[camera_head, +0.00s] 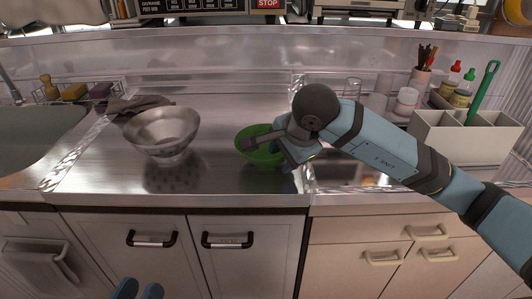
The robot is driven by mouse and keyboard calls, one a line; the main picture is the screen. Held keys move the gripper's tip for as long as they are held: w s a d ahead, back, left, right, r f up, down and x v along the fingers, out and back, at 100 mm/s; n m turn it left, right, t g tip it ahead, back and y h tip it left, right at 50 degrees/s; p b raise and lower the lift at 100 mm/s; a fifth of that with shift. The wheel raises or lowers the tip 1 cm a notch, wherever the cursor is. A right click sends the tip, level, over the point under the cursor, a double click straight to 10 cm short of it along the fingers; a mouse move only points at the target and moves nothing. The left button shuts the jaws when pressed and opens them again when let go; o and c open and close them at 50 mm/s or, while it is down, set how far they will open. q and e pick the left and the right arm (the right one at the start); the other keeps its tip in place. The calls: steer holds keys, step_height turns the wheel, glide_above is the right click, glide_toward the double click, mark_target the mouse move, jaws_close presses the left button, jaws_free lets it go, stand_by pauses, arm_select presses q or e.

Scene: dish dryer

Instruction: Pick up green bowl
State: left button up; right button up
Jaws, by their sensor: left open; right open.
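The green bowl (262,158) stands upright on the metal counter, near its front edge. My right arm comes in from the right, and my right gripper (268,147) is open at the bowl. One finger reaches over the bowl's inside and the other is at its right side; I cannot tell whether they touch it. The hand hides the bowl's right part.
A sink (38,135) is at far left. A divided white holder (465,138) and bottles stand at right. The counter between colander and bowl is clear.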

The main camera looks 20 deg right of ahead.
jaws_close()
stand_by(0.3)
steer(key=shift+r, duration=0.1)
